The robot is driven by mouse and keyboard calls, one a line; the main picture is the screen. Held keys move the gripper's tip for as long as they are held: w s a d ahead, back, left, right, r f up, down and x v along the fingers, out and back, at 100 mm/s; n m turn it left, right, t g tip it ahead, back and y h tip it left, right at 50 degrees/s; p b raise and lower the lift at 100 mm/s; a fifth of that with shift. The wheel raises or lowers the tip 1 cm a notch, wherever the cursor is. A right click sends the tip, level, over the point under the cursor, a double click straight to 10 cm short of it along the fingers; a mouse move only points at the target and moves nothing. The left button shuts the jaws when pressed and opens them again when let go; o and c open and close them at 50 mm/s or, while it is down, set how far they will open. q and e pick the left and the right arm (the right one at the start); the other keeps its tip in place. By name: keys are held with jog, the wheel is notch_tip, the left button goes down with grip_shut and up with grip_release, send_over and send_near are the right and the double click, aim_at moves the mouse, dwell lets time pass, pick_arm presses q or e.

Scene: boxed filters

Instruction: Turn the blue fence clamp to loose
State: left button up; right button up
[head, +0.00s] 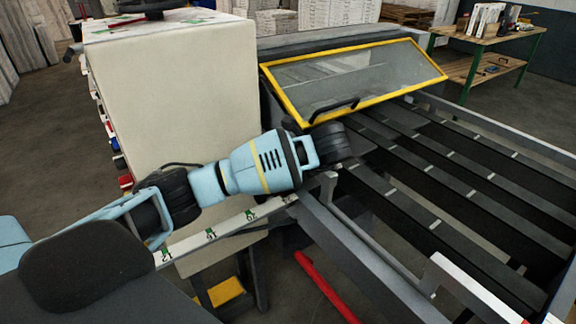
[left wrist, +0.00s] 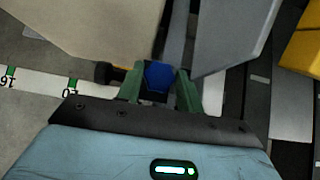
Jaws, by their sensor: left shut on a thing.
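The blue fence clamp (left wrist: 158,77) shows in the left wrist view as a small blue block between two green fingers. My left gripper (left wrist: 159,87) is shut on it, one finger on each side. In the head view my left arm reaches from the left to the fence rail, and its wrist hides the clamp and the fingertips. Which way the clamp is turned cannot be told. My right gripper is in neither view.
A white scale rail (head: 230,222) with green marks runs below my arm. A beige cabinet (head: 180,90) stands behind it. A yellow-framed clear guard (head: 350,75) with a black handle is close to my wrist. Dark slatted rails (head: 450,175) stretch right. A red bar (head: 325,287) lies low in front.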

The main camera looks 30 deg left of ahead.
pick_arm(q)
jog(key=o, duration=0.9)
jog(key=shift+o, duration=0.4)
